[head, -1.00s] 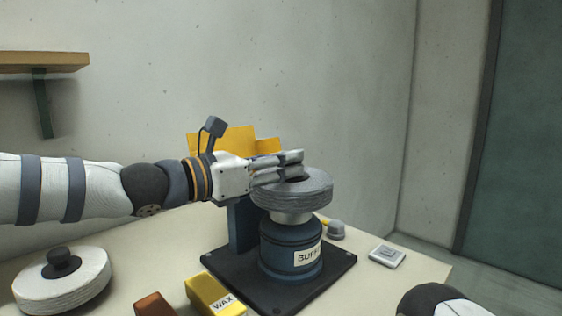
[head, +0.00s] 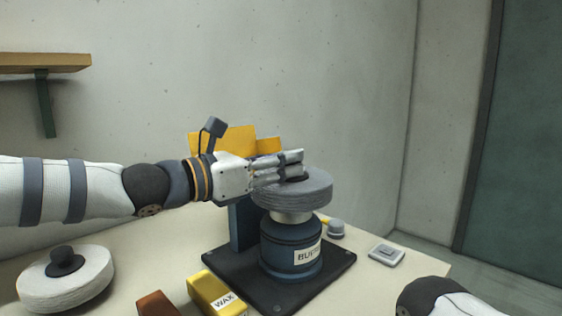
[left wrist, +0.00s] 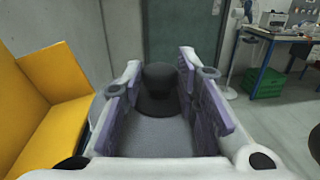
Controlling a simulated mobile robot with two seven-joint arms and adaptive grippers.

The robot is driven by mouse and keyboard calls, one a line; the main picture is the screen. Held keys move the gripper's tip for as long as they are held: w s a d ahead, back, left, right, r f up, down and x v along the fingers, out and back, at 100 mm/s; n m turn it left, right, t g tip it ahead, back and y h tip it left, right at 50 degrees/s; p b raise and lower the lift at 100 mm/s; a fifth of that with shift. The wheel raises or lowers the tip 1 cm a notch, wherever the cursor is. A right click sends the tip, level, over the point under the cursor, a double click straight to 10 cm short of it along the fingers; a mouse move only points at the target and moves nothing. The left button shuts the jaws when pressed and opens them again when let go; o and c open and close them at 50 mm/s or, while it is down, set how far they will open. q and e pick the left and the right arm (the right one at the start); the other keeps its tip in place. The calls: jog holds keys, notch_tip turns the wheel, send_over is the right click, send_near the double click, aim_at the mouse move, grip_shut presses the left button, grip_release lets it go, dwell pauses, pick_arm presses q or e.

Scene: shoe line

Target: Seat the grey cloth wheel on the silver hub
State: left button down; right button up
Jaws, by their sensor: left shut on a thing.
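The grey cloth wheel (head: 295,196) lies roughly level over the silver hub (head: 292,216) of the blue buffing machine (head: 282,250). The hub shows just under it; contact between them is hard to tell. My left gripper (head: 296,165) comes in from the left and is shut on the wheel's dark knob (head: 297,178). In the left wrist view the knob (left wrist: 158,88) stands between the purple-grey finger pads, with the wheel's grey top (left wrist: 158,132) below. My right gripper is out of view; only part of my right arm shows at the lower right.
A white wheel (head: 62,285) with a dark knob lies at the left. A yellow wax block (head: 212,294) and a brown block (head: 157,304) lie in front. A yellow guard (head: 235,140) stands behind my gripper. A small grey device (head: 387,254) lies at the right.

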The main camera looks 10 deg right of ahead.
pick_arm(q)
jog(key=shift+f, duration=0.55)
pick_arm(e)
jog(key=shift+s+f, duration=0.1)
pick_arm(q)
jog(key=c, duration=1.5)
grip_release()
jog(key=shift+f, duration=0.1)
jog(key=shift+s+a, duration=0.2)
jog(key=shift+a, duration=0.15)
jog(key=p+v, duration=0.3)
jog(key=v, duration=0.7)
jog(key=shift+a, duration=0.1)
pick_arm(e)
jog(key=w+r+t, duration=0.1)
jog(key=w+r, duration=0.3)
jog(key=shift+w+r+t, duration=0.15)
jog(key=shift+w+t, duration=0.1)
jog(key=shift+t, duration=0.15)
